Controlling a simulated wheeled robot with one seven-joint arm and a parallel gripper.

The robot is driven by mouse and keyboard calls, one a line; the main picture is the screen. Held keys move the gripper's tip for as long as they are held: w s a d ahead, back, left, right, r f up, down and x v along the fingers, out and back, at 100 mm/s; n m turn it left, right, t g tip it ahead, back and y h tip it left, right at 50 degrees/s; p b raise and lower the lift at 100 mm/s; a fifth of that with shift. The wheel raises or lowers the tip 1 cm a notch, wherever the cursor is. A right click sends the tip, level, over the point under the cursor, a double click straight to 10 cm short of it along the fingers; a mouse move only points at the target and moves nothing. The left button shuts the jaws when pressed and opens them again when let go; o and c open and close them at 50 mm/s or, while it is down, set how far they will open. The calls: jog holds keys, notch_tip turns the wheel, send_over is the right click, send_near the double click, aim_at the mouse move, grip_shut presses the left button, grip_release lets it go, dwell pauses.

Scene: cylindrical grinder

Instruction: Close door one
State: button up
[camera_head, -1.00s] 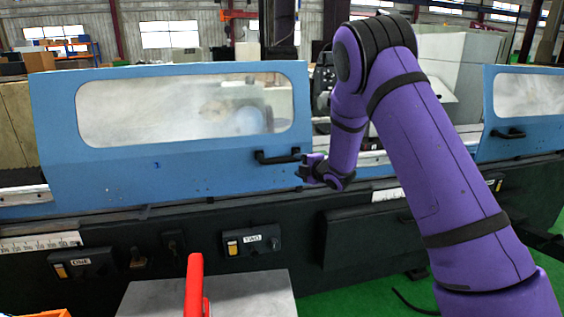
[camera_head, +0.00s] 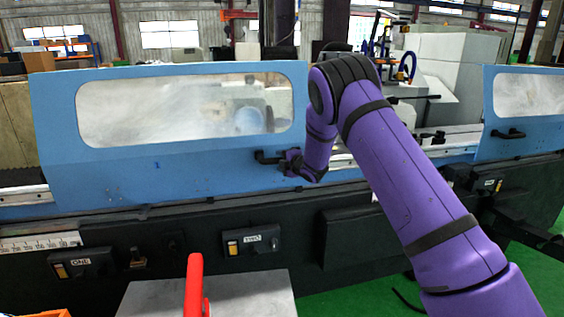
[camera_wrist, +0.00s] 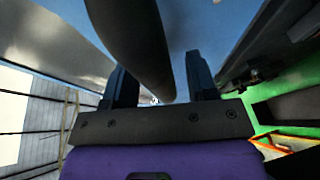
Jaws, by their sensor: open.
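Door one is the blue sliding door (camera_head: 190,165) with a long window and a small "1" mark, on the left half of the machine. Its dark handle (camera_head: 266,157) sits near the lower right corner. My gripper (camera_head: 287,161) is at the right end of this handle, in front of the door. In the wrist view, the fingers of my gripper (camera_wrist: 160,75) stand apart, with the thick dark handle bar (camera_wrist: 138,40) running between them. Neither finger is clearly seen pressing on the bar.
A second blue door (camera_head: 525,110) with its own handle (camera_head: 509,134) is at the right. Between the doors the machine is open, showing a white rail (camera_head: 455,134). Panels marked ONE (camera_head: 80,262) and TWO (camera_head: 250,240) are below. A red handle (camera_head: 195,285) stands in front.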

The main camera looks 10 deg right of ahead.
grip_shut()
jog(key=d, duration=2.8)
jog(key=shift+s+d, duration=0.1)
jog(key=shift+d, duration=0.05)
grip_release()
jog(key=shift+d, duration=0.15)
jog(key=v, duration=1)
jog(key=shift+s, duration=0.3)
